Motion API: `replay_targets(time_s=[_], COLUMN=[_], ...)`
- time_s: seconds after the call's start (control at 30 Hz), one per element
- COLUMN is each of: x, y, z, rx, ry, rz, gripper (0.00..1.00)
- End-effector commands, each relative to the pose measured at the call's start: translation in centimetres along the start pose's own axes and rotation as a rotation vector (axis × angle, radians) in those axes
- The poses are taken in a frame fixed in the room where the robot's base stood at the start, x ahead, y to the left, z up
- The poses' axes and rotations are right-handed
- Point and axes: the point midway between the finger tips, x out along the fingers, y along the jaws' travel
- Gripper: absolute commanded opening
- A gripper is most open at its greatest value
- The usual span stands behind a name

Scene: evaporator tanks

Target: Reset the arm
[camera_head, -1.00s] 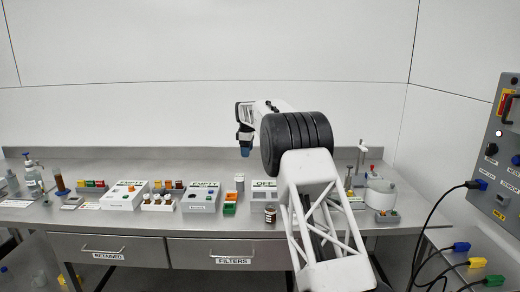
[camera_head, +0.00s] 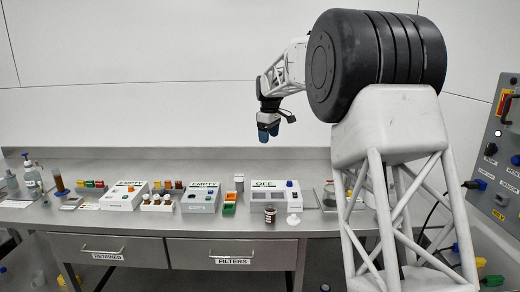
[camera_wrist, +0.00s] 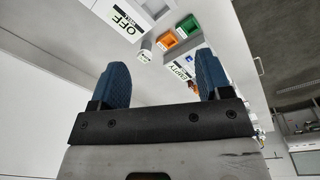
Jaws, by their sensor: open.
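My gripper (camera_head: 268,131) hangs above the back of the bench, pointing down, with its blue fingertips well clear of everything on the bench. In the wrist view my gripper (camera_wrist: 159,85) shows two blue fingers spread wide apart with nothing between them. My white lattice arm link and black joint fill the right part of the head view and hide the right end of the bench.
The steel bench (camera_head: 130,227) carries a white box marked OFF (camera_head: 276,195), boxes marked EMPTY (camera_head: 200,198) (camera_head: 124,196), a brown jar (camera_head: 270,215), orange and green bins (camera_head: 229,204) and several vials. A control panel (camera_head: 497,150) stands at right. Space above the bench is free.

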Motion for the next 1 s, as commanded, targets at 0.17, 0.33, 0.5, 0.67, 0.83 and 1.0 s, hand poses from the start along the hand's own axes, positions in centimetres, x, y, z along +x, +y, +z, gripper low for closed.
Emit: replay_targets(time_s=[0.17,0.33,0.5,0.67,0.83,1.0], x=[-1.9,-3.4,-4.6,-5.5,-6.2,-6.7], y=[-2.5,-4.9,-7.4,-10.0,-12.8,-15.8], z=[3.3,6.4,9.6,12.5,15.7,18.8], rx=[0.066,0.131,0.198,0.258,0.322,0.388], ry=[0.005,0.011,0.018,0.023,0.030,0.037], rz=[0.008,0.016,0.024,0.030,0.037,0.044], gripper=[0.71,0.71,0.71,0.71,0.71,0.71])
